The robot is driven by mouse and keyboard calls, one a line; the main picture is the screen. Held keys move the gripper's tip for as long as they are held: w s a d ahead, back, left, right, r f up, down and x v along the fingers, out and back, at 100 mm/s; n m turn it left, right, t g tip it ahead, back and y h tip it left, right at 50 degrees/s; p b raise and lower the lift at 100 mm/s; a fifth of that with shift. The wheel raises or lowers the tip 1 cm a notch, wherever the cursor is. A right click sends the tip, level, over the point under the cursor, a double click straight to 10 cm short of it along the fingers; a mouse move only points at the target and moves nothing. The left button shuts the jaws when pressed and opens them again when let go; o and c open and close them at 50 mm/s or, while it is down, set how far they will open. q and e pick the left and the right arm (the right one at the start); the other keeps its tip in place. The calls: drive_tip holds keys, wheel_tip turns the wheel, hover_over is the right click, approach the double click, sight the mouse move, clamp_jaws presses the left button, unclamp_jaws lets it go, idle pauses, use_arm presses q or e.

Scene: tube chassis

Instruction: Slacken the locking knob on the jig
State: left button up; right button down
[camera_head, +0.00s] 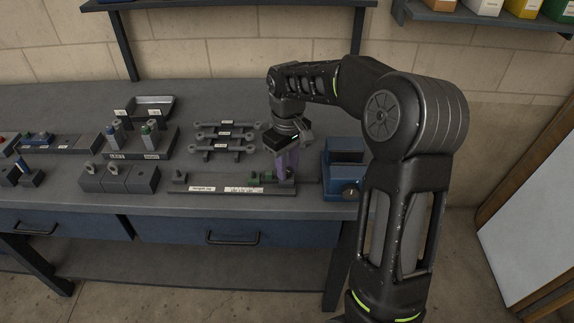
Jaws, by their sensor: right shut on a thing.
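The jig (231,189) is a long dark bar with white labels, lying near the front edge of the bench. My left gripper does not show.
A blue boxy device (343,172) stands close to the right of the gripper. Dark labelled racks (226,137) lie behind the jig. Grey blocks (118,178) and a stand with bottle-like parts (143,146) are to the left. Drawers with handles (232,238) run below the bench top.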

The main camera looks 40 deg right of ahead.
drive_tip(key=shift+n, duration=1.4)
drive_tip(key=c, duration=1.5)
unclamp_jaws()
drive_tip(key=shift+o, duration=0.2)
drive_tip(key=shift+r, duration=3.85)
